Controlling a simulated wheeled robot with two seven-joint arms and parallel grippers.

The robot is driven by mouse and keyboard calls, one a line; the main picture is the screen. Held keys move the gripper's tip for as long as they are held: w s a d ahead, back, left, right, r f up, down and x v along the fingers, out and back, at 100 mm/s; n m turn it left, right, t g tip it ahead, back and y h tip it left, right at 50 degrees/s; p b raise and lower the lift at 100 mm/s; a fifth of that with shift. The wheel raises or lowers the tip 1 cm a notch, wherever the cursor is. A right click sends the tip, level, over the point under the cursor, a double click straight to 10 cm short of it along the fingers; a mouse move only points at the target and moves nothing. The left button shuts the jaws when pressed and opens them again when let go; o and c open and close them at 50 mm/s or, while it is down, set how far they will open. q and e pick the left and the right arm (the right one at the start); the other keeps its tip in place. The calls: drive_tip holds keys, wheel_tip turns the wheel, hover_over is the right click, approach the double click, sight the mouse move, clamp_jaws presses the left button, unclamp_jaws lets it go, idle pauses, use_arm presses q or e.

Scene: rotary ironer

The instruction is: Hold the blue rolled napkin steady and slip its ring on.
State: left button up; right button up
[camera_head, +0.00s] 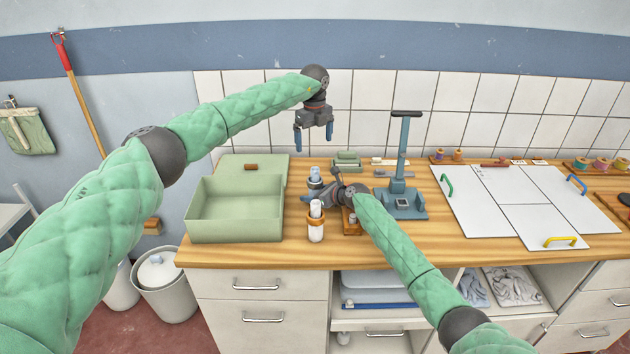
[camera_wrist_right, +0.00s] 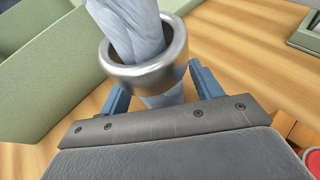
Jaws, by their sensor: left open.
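The blue rolled napkin (camera_wrist_right: 135,30) stands upright in the right wrist view, and its pale top also shows in the head view (camera_head: 315,172). The metal ring (camera_wrist_right: 148,76) is around the napkin, with cloth showing above and below it. My left gripper (camera_head: 314,136) is open and empty, fingers down, above the counter and clear of the napkin.
A green open box (camera_head: 235,225) stands left of the napkin. A white roll in a holder (camera_head: 316,229) stands in front. A blue-grey press stand (camera_head: 403,165) is to the right, then white boards (camera_head: 500,190). The wooden counter (camera_head: 440,240) has free room in front.

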drive_tip(key=v, duration=1.1)
drive_tip(key=shift+s+d, duration=0.25)
drive_tip(key=shift+d, duration=0.05)
drive_tip(key=shift+s+d, duration=0.1)
drive_tip(key=shift+d, duration=0.05)
